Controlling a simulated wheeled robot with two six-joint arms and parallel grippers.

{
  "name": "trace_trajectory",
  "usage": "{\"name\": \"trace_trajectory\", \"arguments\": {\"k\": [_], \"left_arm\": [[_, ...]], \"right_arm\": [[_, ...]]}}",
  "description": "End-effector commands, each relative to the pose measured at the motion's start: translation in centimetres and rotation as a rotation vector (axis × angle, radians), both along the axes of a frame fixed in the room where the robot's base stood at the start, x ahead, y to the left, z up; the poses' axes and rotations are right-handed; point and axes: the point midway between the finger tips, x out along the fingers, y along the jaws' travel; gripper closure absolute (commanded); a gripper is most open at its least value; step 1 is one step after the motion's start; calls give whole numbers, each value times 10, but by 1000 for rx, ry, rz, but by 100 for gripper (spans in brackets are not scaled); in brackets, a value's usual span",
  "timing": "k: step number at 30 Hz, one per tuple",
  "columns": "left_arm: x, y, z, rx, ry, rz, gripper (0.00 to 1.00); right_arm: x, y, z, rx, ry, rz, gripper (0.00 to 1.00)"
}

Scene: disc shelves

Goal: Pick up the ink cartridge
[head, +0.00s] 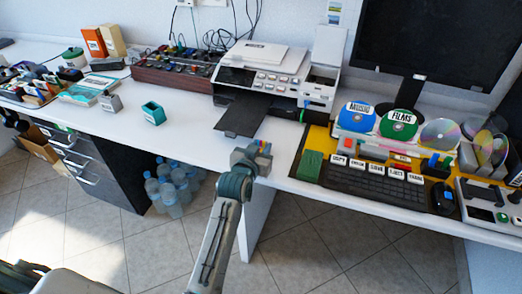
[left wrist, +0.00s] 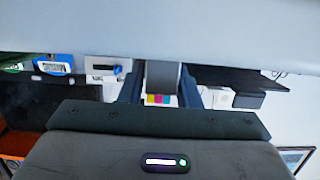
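The ink cartridge (head: 264,147) is a small block with coloured stripes, at the desk's front edge in the head view. In the left wrist view the cartridge (left wrist: 160,99) shows yellow, magenta and cyan patches on a pale face. My left gripper (head: 252,158) is at the cartridge. In the left wrist view its two dark blue fingers lie against both sides of the cartridge, with no clear gap. Whether the cartridge still touches the desk is hidden. My right gripper is in neither view.
A printer (head: 262,72) with a dark tray (head: 241,114) stands behind. A keyboard (head: 372,186), a green block (head: 310,165) and a disc rack (head: 372,143) are to the right. A teal holder (head: 153,111) is to the left. The white desk between is mostly clear.

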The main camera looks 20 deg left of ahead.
Motion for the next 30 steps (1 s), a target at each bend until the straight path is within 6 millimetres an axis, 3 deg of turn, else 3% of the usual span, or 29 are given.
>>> {"name": "trace_trajectory", "arguments": {"k": [5, 12, 13, 17, 30], "left_arm": [[20, 0, -4, 0, -1, 0, 70], [22, -1, -5, 0, 0, 0, 70], [22, -1, -5, 0, 0, 0, 72], [22, -1, -5, 0, 0, 0, 98], [22, -1, 4, 0, -2, 0, 98]], "right_arm": [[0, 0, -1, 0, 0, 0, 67], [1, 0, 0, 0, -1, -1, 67], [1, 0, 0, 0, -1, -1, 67], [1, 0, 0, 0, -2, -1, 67], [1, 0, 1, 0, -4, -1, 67]]}}
